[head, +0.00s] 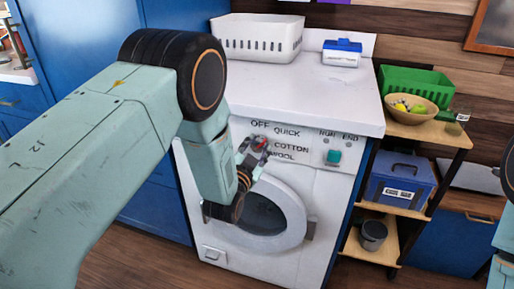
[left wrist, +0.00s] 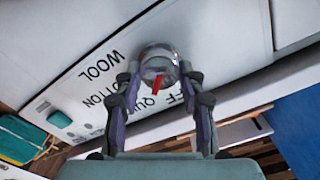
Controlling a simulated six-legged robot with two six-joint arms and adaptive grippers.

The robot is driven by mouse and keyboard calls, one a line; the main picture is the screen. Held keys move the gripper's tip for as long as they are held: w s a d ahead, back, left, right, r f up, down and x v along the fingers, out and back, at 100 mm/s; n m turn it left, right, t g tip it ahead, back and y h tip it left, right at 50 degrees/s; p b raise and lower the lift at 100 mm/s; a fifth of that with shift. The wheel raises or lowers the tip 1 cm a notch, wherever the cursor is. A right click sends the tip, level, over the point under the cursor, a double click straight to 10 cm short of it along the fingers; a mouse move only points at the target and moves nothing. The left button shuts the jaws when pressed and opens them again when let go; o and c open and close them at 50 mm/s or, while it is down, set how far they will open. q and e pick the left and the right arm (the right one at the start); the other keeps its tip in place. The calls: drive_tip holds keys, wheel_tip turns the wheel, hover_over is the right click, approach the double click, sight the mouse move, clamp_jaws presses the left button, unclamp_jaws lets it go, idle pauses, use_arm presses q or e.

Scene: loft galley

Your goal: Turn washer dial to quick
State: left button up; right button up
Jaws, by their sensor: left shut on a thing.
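The washer (head: 290,185) is white, with a round door and a control panel lettered OFF, QUICK, COTTON and WOOL. My left gripper (head: 256,150) is at the panel, shut on the washer dial (head: 262,142). In the left wrist view, its two fingers (left wrist: 160,74) hold opposite sides of the round, clear-grey dial (left wrist: 158,58). The dial's red pointer (left wrist: 157,83) points between the fingers, roughly toward the QUICK lettering, which the left finger partly covers. My right gripper is out of view.
A white basket (head: 258,38) and a blue-and-white box (head: 342,53) stand on the washer top. A teal button (head: 333,157) is on the panel's right. A shelf at right holds a green crate (head: 415,84), a fruit bowl (head: 411,108) and a blue box (head: 400,180).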

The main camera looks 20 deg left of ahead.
use_arm(q)
drive_tip(key=o, duration=1.2)
drive_tip(key=s, duration=1.2)
drive_tip(key=shift+a, duration=0.2)
drive_tip(key=shift+f, duration=0.1)
